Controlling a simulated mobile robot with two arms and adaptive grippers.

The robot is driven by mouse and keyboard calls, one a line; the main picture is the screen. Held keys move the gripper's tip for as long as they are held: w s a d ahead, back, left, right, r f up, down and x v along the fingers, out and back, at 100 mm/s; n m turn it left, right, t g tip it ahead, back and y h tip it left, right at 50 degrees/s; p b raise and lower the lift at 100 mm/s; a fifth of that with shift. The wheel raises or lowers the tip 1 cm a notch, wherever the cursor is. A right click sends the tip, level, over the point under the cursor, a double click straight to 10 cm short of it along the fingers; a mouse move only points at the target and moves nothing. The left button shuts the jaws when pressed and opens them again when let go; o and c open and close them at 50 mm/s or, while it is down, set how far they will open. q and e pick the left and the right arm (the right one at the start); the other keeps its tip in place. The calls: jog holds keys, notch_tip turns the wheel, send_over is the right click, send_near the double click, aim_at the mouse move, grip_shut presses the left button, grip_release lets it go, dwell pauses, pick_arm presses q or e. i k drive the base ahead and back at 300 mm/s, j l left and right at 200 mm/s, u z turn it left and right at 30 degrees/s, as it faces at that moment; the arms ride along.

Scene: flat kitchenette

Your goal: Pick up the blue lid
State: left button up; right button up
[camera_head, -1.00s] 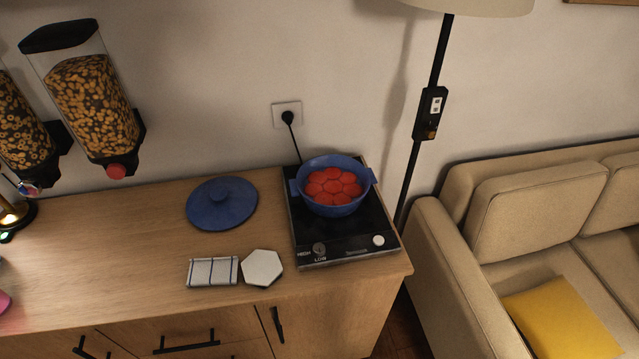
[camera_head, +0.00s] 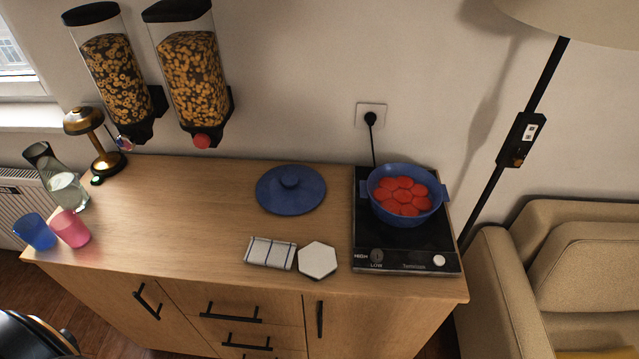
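The blue lid (camera_head: 291,190) is round with a small knob on top. It lies flat, knob up, on the wooden counter (camera_head: 190,215), to the left of the hotplate. A blue pot (camera_head: 403,194) with red round pieces in it stands uncovered on the black hotplate (camera_head: 405,250). Neither of my grippers shows in the head view.
A folded striped cloth (camera_head: 270,253) and a white hexagonal coaster (camera_head: 318,260) lie in front of the lid. A blue cup (camera_head: 35,231), a pink cup (camera_head: 70,228), a carafe (camera_head: 66,188) and a brass lamp (camera_head: 94,140) stand at left. Cereal dispensers (camera_head: 190,80) hang above.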

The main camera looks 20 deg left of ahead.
aim_at(290, 189)
jog(key=k+j+z, duration=0.2)
jog(key=j, duration=0.15)
jog(key=j+z, duration=0.2)
jog(key=j, duration=0.15)
jog(key=k+j+z, duration=0.15)
jog(key=j, duration=0.15)
jog(key=k+j+z, duration=0.2)
jog(key=i+j, duration=0.1)
